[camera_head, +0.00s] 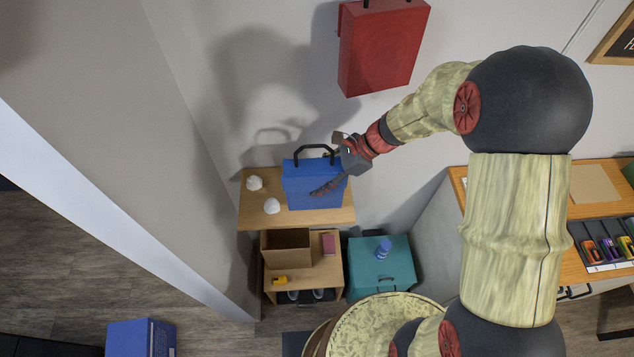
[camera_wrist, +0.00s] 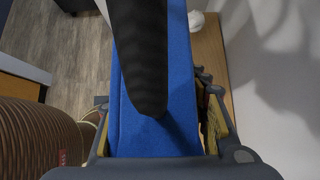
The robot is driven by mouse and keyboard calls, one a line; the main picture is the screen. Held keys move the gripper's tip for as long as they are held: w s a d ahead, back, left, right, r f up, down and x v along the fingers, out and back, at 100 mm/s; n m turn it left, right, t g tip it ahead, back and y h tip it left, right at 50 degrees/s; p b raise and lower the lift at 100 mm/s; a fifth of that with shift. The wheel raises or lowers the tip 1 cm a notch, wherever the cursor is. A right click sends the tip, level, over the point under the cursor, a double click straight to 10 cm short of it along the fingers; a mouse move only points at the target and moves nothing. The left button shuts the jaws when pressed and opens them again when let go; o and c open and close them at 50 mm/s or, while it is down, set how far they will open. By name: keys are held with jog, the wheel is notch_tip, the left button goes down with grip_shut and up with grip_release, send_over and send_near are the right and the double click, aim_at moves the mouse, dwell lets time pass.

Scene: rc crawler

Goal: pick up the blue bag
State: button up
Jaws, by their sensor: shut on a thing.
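The blue bag (camera_head: 309,190) is upright at the top of the small wooden shelf unit (camera_head: 335,215), with a dark handle standing up from it. I cannot tell whether its base rests on the shelf or is slightly above it. My gripper (camera_head: 326,172) reaches in from the right and is shut on the bag's upper part, one finger across its front face. The far finger is mostly hidden. In the wrist view the blue bag (camera_wrist: 183,75) lies between my fingers (camera_wrist: 158,120), and the dark handle crosses close to the camera.
Two white lumps (camera_head: 272,206) sit left of the bag. A red case (camera_head: 383,45) is on the wall above. Below are a cardboard box (camera_head: 287,248) and a teal cabinet (camera_head: 380,270) with a blue bottle (camera_head: 383,249). A wooden desk (camera_head: 590,210) is at right.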

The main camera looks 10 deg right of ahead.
jog(key=s+d+r, duration=0.3)
jog(key=s+r, duration=0.6)
jog(key=s, duration=0.3)
jog(key=shift+s+d, duration=0.2)
jog(key=shift+s, duration=0.2)
jog(key=shift+p, duration=0.3)
